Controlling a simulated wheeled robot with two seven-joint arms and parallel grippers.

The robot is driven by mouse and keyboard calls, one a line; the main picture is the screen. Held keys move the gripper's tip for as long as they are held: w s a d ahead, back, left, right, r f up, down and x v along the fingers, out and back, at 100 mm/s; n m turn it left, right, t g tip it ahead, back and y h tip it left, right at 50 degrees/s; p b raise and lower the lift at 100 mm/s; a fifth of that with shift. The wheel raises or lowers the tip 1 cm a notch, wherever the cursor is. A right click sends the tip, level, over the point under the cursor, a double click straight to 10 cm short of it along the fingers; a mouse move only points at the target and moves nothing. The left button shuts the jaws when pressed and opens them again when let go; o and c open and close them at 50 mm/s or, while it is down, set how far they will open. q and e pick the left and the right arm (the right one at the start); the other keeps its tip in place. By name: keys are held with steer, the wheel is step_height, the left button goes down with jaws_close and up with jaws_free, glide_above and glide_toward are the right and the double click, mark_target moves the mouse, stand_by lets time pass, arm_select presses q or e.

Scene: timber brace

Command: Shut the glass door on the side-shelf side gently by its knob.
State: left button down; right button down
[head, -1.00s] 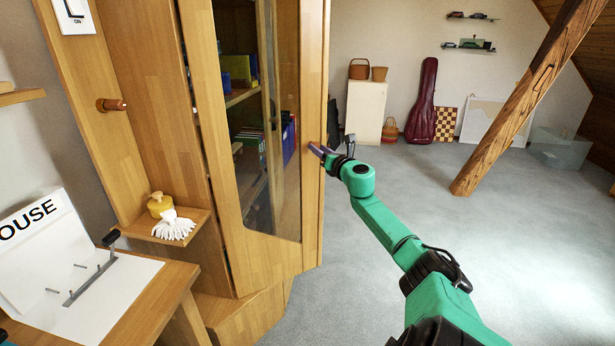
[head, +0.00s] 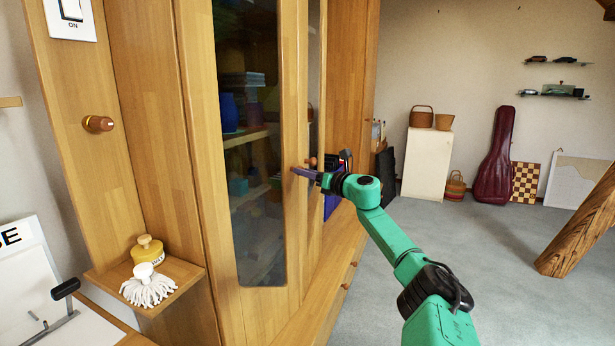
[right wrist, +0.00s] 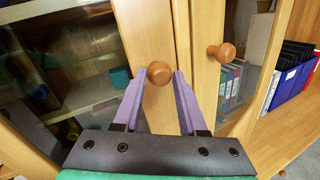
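The glass door on the side-shelf side (head: 228,200) is a wooden frame around a dark pane, and stands close to the line of the neighbouring door. Its round brown knob (right wrist: 160,72) sits between the purple fingertips of my right gripper (right wrist: 160,80) in the right wrist view. In the head view my green right arm reaches in from the lower right to the door's edge. Whether the door is fully latched cannot be told. My left gripper is not in view.
Blue folders (right wrist: 290,85) stand to the right. Open floor lies at right.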

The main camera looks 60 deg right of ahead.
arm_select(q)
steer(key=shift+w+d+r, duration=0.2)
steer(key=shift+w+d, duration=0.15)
arm_select(e)
steer(key=shift+d+r, duration=0.3)
